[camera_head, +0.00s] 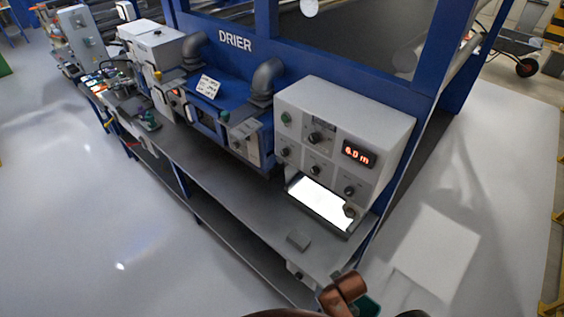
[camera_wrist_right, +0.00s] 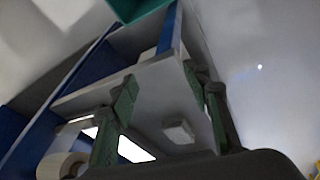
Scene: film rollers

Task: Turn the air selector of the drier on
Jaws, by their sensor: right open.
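The blue drier (camera_head: 222,77) stands behind the bench in the head view, with "DRIER" on its frame. A small grey control box (camera_head: 246,141) with tiny controls sits on its front. A larger grey panel (camera_head: 345,120) to the right has several dark knobs, a green button and a red display. I cannot tell which control is the air selector. My right gripper (camera_wrist_right: 160,78) is open and empty in the wrist view, its green-padded fingers apart above the bench end. Only a copper and green part of my arm shows at the bottom of the head view. My left gripper is out of view.
The grey bench (camera_head: 225,185) runs along the drier's front. A small grey block (camera_head: 299,240) lies near its right end and also shows in the wrist view (camera_wrist_right: 178,130). The floor in front is clear.

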